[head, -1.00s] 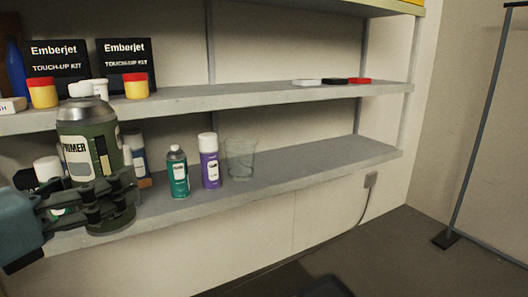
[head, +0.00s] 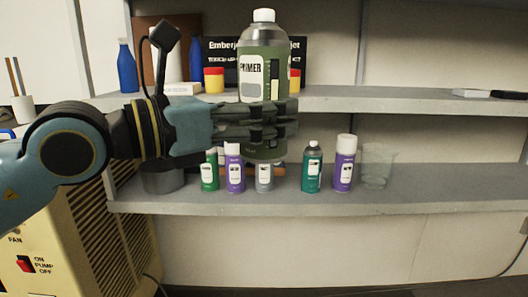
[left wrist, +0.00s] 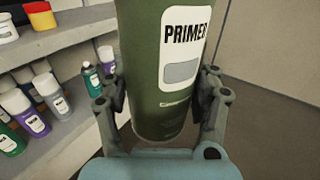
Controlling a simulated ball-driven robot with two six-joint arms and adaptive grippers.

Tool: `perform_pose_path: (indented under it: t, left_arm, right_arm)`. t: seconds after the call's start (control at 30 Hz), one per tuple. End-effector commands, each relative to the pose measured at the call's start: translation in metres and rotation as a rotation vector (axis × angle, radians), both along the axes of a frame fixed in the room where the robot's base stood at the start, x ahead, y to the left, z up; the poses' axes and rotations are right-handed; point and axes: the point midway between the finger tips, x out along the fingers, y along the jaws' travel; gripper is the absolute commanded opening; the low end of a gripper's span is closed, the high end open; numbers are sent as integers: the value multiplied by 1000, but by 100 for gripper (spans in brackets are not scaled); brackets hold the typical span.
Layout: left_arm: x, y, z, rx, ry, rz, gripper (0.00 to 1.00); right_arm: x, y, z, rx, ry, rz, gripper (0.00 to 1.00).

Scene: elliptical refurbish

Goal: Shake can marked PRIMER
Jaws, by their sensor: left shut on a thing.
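The green can marked PRIMER (head: 264,72), with a white cap and a white label, is held upright in front of the shelves in the head view. My left gripper (head: 270,122) is shut around its lower half, and the can's bottom shows below the fingers. In the left wrist view the can (left wrist: 168,100) stands between the two fingers (left wrist: 163,110), its label facing the camera and its top out of frame. My right gripper is not in view.
The lower shelf (head: 430,197) bears several spray cans, including a teal can (head: 312,168) and a purple can (head: 344,165), and a clear glass (head: 377,166). Touch-up kit boxes and blue bottles (head: 127,68) stand on the upper shelf (head: 400,101). A yellow fan unit (head: 85,240) is lower left.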

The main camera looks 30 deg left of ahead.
Motion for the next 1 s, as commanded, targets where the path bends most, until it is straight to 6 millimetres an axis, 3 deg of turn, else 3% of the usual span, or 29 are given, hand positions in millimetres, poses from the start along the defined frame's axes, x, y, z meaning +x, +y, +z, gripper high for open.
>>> perform_pose_path:
  t: [0.1,0.2,0.27,0.4,0.43,0.5,0.6,0.7,0.77,0.9,0.97,1.0]
  left_arm:
    - [0,1,-51,-19,28,9,3]
    - [0,1,-76,-15,15,5,3]
    - [1,0,-69,-5,4,1,3]
    - [0,0,-9,8,-7,-4,3]
    - [0,0,-2,5,-4,-2,3]
    - [1,1,-10,-7,14,3,3]
    - [0,1,-59,-22,27,10,3]
    - [1,1,-76,-13,13,5,3]
    - [0,0,-62,-2,0,-2,3]
    - [0,0,-4,6,-6,-3,3]
    - [0,0,-4,-3,9,2,3]
    - [1,1,-20,-13,20,5,3]
  right_arm:
    - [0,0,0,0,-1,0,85]
    - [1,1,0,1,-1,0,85]
    - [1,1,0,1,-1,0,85]
    - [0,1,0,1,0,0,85]
    - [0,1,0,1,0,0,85]
    - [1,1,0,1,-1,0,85]
    - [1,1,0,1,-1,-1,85]
    - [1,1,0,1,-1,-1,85]
    - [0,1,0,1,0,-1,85]
    - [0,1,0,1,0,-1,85]
    - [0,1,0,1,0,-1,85]
    - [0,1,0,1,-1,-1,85]
